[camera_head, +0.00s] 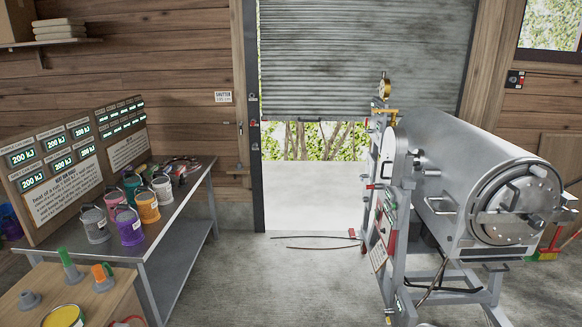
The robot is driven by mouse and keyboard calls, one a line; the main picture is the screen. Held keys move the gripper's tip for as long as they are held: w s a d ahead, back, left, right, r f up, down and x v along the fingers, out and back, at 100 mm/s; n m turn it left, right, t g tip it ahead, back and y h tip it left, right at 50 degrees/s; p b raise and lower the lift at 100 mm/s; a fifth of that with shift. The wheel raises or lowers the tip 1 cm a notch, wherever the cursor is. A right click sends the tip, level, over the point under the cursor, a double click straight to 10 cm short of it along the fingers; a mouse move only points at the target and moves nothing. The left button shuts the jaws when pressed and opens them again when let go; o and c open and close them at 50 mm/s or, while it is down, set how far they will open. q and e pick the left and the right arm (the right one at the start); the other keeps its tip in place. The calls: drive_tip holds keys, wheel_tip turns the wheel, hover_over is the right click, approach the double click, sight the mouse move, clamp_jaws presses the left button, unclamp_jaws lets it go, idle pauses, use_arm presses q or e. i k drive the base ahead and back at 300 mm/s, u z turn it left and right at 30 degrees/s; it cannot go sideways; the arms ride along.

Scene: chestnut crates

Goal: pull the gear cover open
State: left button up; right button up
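A large grey steel drum machine (455,170) stands on a metal frame at the right. Its round end door (512,207) faces me and looks shut, with a bar across it. A white rounded panel (400,152) sits upright on the narrow left end of the machine, seen nearly edge-on. It may be the gear cover, but I cannot tell for sure, nor whether it is latched. A U-shaped handle (438,203) sticks out from the drum's side. Neither of my grippers shows in this view.
A grey metal table (185,205) at the left holds several coloured pails and a display board (65,175). A wooden bench (75,300) is at the lower left. Dark rods (310,240) lie on the floor before a half-raised shutter (360,60).

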sight(392, 165)
drive_tip(key=i, duration=1.95)
drive_tip(key=z, duration=0.65)
drive_tip(key=i, duration=1.3)
drive_tip(key=z, duration=0.3)
